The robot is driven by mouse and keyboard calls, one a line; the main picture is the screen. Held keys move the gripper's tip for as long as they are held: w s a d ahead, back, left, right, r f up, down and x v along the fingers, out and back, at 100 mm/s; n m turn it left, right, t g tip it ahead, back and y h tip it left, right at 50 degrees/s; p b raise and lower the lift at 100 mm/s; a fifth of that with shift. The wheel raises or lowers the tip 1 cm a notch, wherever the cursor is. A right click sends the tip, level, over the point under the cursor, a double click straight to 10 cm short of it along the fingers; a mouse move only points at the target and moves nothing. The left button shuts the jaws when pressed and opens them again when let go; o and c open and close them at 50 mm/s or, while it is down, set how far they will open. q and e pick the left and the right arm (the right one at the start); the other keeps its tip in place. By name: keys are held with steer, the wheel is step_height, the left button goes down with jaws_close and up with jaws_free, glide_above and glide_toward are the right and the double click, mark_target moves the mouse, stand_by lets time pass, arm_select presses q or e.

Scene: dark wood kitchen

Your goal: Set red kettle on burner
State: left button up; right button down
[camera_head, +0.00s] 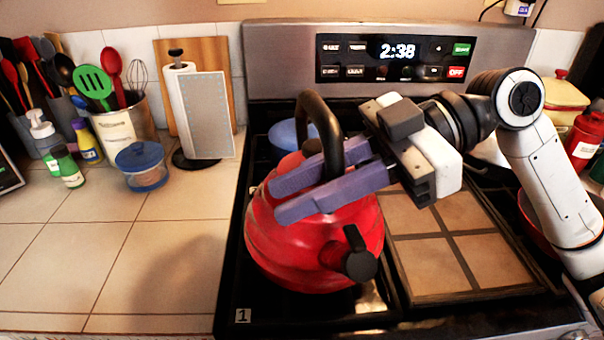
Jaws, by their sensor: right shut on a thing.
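The red kettle (318,255) is upright over the front left part of the black stovetop (237,285). Its black spout (359,258) points to the front right. Its black arched handle (322,120) rises at the back. My right gripper (279,201) comes in from the right, with its purple fingers shut on the kettle's handle. The burner under the kettle is hidden by its body. I cannot tell whether the kettle's base touches the stove or hangs just above it. My left gripper is out of view.
A blue pot (285,134) stands behind the kettle. A tiled tray-like panel (460,262) covers the stove's right front. A glass jar with a blue lid (142,166), paper towel stand (195,110) and utensil crock (125,125) stand left. The front left counter is clear.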

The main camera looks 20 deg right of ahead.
mark_target(307, 226)
steer(key=shift+f, duration=1.75)
steer(key=c, duration=1.9)
jaws_free()
steer(key=shift+f+b, duration=0.3)
steer(key=o, duration=0.4)
steer(key=shift+c, duration=0.2)
steer(key=shift+r, duration=0.2)
steer(key=shift+d, duration=0.35)
steer(key=b+v, duration=0.1)
steer(key=v, duration=1)
steer(key=shift+r, duration=0.15)
steer(key=shift+s+d, duration=0.1)
